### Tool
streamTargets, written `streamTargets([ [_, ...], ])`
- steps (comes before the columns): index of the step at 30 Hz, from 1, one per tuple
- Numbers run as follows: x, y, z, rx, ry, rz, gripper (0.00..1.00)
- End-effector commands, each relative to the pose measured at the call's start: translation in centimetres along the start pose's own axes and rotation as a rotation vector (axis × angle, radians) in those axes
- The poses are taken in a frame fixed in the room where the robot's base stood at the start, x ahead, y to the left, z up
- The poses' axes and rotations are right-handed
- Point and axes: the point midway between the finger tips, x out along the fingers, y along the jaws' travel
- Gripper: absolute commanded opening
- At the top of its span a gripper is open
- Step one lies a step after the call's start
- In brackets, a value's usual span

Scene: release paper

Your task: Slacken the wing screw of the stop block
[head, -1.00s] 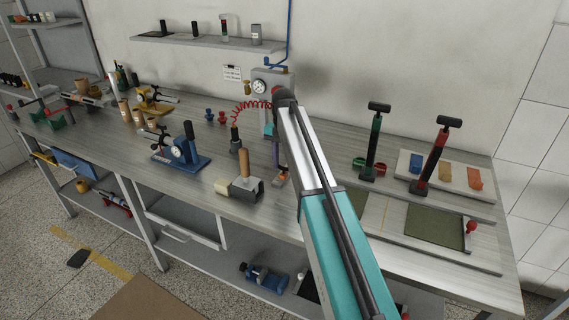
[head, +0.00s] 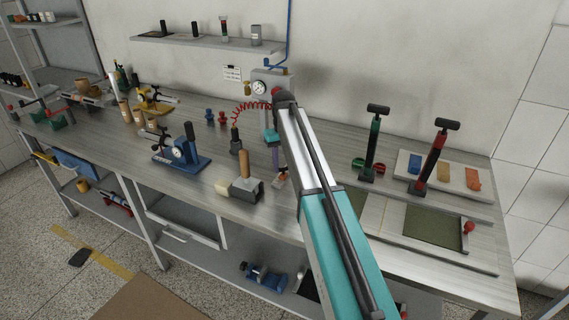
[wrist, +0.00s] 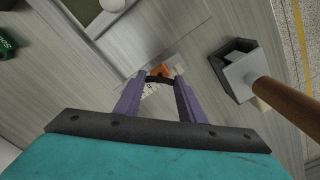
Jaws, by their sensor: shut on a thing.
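In the wrist view, the two purple fingers of my gripper (wrist: 160,83) close from both sides on a small dark curved piece (wrist: 159,78), which looks like the wing screw. An orange part (wrist: 161,69), seemingly the stop block, shows just beyond it, beside a pale marked plate (wrist: 150,92). In the head view my gripper (head: 275,160) points down at the bench, right of the wooden-handled tool, with the small orange block (head: 283,178) at its tips. My arm and fingers hide much of the block, and the screw's threads are not visible.
A grey block with a wooden handle (head: 243,168) stands close left of my gripper. A gauge unit with a red coiled hose (head: 252,106) stands behind. Two upright pumps (head: 376,140) are to the right.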

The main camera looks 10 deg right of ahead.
Motion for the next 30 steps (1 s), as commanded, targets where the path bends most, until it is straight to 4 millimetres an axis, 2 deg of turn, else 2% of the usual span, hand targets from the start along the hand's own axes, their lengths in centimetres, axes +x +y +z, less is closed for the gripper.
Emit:
streamTargets([
  [30, 0.01, -0.13, 0.06, -0.943, -0.002, -0.003, 0.14],
])
